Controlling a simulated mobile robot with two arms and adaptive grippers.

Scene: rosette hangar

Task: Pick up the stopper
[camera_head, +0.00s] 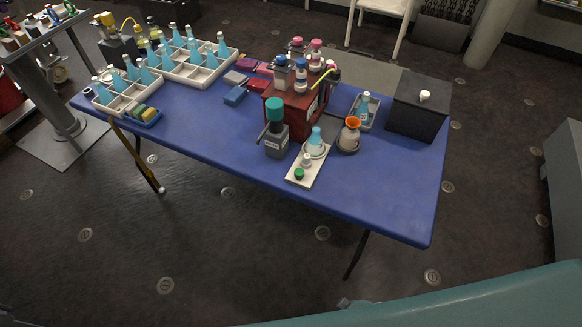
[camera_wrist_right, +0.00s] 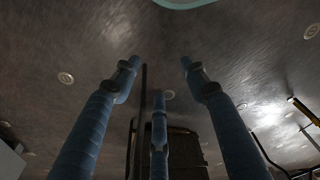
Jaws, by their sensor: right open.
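Several small pieces could be the stopper; I cannot tell which. A small green piece (camera_head: 299,174) lies at the near end of a white tray (camera_head: 293,182) at the front of the blue table. A small white piece (camera_head: 307,160) is just behind it, in front of a flask with light blue contents (camera_head: 315,140). Another small white piece (camera_head: 425,96) sits on top of a dark box (camera_head: 415,118) at the right. My right gripper (camera_wrist_right: 160,76) shows in the right wrist view, its three blue fingers spread and empty over the floor, away from these pieces. My left gripper is out of view.
The blue table (camera_head: 390,205) is bare along its front right. A grey bottle with a teal top (camera_head: 276,140) and an orange-topped flask (camera_head: 349,135) flank the tray. A dark red case with bottles (camera_head: 290,108) stands behind. Divided racks of flasks (camera_head: 205,75) fill the left.

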